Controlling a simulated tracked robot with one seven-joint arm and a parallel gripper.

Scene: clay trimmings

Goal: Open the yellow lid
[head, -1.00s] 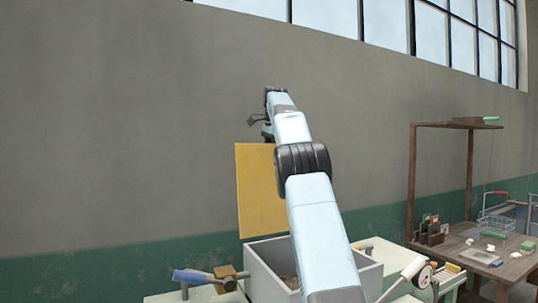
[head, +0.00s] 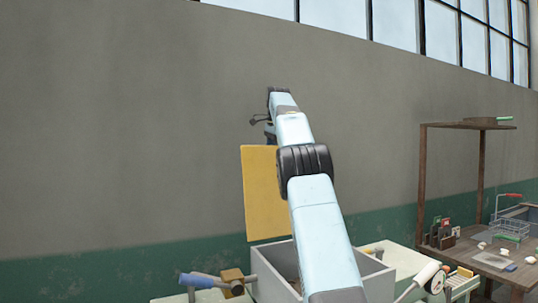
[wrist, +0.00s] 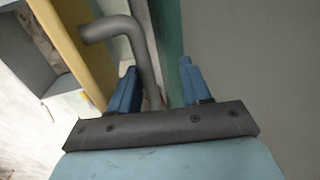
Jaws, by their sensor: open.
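The yellow lid (head: 262,195) stands upright at the back of a grey box (head: 265,272), whose top is uncovered, in the head view. My arm covers the lid's right part. In the wrist view, the lid (wrist: 72,45) shows as a yellow strip at upper left. A bent grey handle (wrist: 148,65) runs from beside the lid down towards my gripper (wrist: 158,85). My fingers are apart, and the handle's lower end shows between them; I cannot tell whether they touch it. In the head view, my gripper (head: 260,124) is small and partly hidden, above the lid.
A blue-handled tool (head: 197,280) lies at the front left. A pale bench (head: 408,262) extends right of the box. A wooden table (head: 480,255) with a shelf frame, a wire basket (head: 510,230) and small items stands at the right. A wall is behind the lid.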

